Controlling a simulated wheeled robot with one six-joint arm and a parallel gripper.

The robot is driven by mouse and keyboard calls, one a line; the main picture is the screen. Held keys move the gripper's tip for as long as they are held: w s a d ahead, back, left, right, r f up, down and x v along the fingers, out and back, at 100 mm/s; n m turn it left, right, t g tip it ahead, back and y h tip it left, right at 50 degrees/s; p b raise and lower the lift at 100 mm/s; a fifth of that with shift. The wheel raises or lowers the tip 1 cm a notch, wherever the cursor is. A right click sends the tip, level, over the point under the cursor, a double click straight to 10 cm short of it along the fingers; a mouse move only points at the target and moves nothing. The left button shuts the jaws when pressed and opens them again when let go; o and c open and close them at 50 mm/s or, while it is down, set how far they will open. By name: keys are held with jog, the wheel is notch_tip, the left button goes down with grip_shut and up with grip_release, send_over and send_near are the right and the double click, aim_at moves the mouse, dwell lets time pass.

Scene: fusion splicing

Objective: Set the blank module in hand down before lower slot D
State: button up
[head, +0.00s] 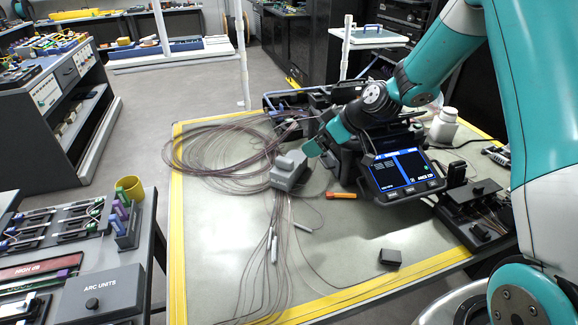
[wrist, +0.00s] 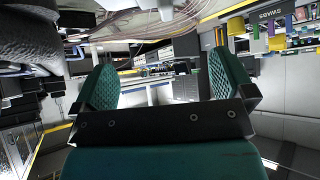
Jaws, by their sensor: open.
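My gripper (head: 324,141) is at the middle of the worktable, left of the splicer screen, its teal fingers just beside a grey block. In the wrist view my gripper (wrist: 160,82) shows two teal padded fingers spread apart, with nothing held between them. No module is seen in the jaws. A small black box (head: 390,257) lies alone near the table's front right; I cannot tell whether it is the blank module. I cannot make out a slot marked D in either view.
The grey block (head: 288,171) stands among loose fibre coils (head: 215,150). The splicer screen (head: 403,172) and a black unit (head: 477,210) crowd the right. An orange tool (head: 340,196) lies mid-table. Thin fibres and silvery sleeves trail frontward; bare table lies around the black box.

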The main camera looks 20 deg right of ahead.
aim_at(286, 158)
jog(key=shift+p+x, duration=1.45)
jog(key=shift+x, duration=5.3)
jog(key=shift+s+a, duration=0.1)
jog(key=shift+s, duration=0.1)
jog(key=shift+c, duration=0.2)
jog(key=c, duration=1.1)
jog(key=shift+r, duration=0.1)
